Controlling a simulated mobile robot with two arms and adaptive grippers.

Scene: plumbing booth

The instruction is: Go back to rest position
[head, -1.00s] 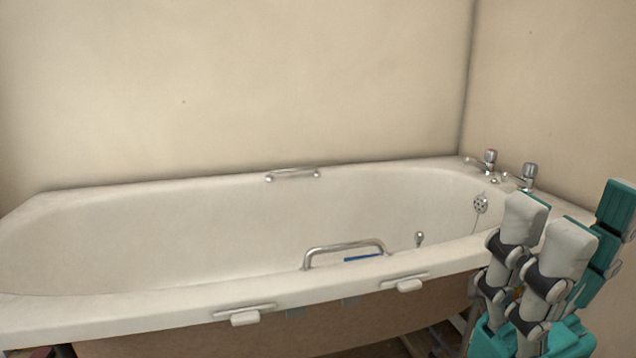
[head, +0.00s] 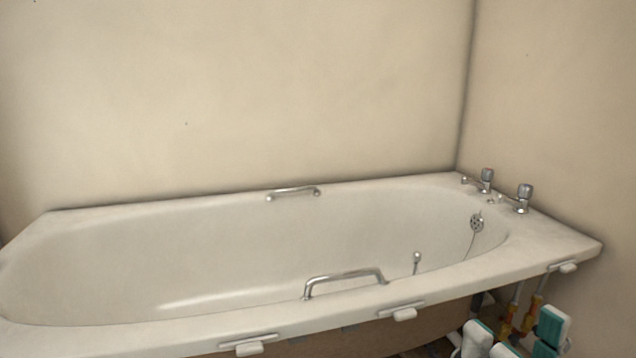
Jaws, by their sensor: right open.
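My right gripper (head: 515,338) shows at the bottom right corner, low in front of the bath's tap end. Its pale fingertips and teal parts are in view, with the fingers apart, and the rest is cut off by the lower edge. I see nothing held between the fingers. My left gripper is not in view. The white bath (head: 250,265) fills the middle of the view, and my right gripper is below the level of its front rim.
Two chrome taps (head: 524,198) stand at the bath's right end. A chrome grab handle (head: 345,276) is on the near rim, another (head: 293,192) on the far rim. Pipes with yellow-orange parts (head: 532,312) show under the right corner. Beige walls close the back and right.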

